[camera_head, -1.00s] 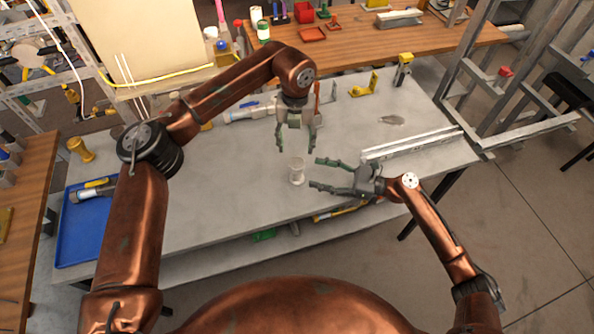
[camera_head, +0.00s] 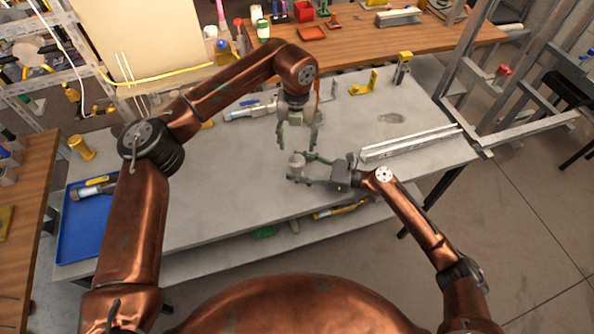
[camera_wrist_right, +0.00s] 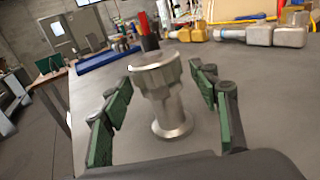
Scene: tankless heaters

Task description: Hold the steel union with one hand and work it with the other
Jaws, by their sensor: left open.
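The steel union (camera_head: 297,162) stands upright on the grey workbench. In the right wrist view the union (camera_wrist_right: 165,95) is a shiny spool with a hex-like upper part and a flared foot. My right gripper (camera_head: 297,168) is around it from the right, one finger on each side. In the right wrist view its green-padded fingers (camera_wrist_right: 165,110) are open, with gaps to the union on both sides. My left gripper (camera_head: 298,147) points down, open and empty, just behind and above the union.
A blue tray (camera_head: 73,245) with a fitting lies at the bench's left end. A metal rail (camera_head: 410,143) lies to the right of my right gripper. Yellow brackets (camera_head: 363,84) and a pipe fitting (camera_head: 248,110) sit at the back. The bench's left middle is clear.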

